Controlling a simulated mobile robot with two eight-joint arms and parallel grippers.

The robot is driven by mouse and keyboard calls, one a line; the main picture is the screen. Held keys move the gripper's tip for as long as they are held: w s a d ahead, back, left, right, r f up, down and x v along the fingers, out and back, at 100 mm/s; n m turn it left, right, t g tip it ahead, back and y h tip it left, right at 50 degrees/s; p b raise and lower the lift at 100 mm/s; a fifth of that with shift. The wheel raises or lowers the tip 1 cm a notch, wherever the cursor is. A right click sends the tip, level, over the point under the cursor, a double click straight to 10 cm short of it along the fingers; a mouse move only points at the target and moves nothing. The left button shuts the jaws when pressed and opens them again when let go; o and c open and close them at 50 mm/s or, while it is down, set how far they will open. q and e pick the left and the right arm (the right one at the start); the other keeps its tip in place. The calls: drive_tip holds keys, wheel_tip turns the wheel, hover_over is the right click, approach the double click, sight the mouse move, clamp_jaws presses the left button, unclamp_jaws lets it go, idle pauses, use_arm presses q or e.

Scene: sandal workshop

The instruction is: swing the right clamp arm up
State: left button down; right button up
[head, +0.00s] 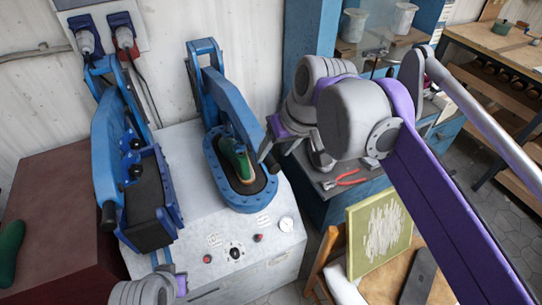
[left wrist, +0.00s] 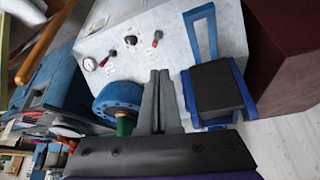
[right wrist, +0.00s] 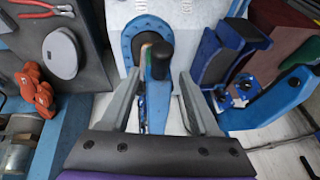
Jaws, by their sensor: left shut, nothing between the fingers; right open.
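The right clamp arm (head: 232,105) is a blue curved bar on the white press. It slopes down from its rear bracket over a blue oval ring (head: 213,165), where a green shoe form (head: 235,155) sits. Its dark rounded handle (right wrist: 158,62) lies between the spread fingers of my right gripper (right wrist: 160,103) in the right wrist view. I cannot tell whether either finger touches it. In the head view my right gripper (head: 290,158) is at the arm's front end, partly hidden by its wrist. My left gripper (left wrist: 158,80) is shut and empty, low in front of the press.
The left clamp arm (head: 106,150) stands beside it, with a dark pad (head: 150,215) in a blue frame. The press front (head: 262,268) has knobs and a gauge (head: 286,224). Red-handled pliers (head: 348,179) lie on the bench at right. A green-framed board (head: 378,235) stands in front.

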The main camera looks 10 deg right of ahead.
sight(270, 157)
drive_tip(key=shift+x, duration=1.8)
clamp_jaws()
drive_tip(key=shift+r, duration=0.1)
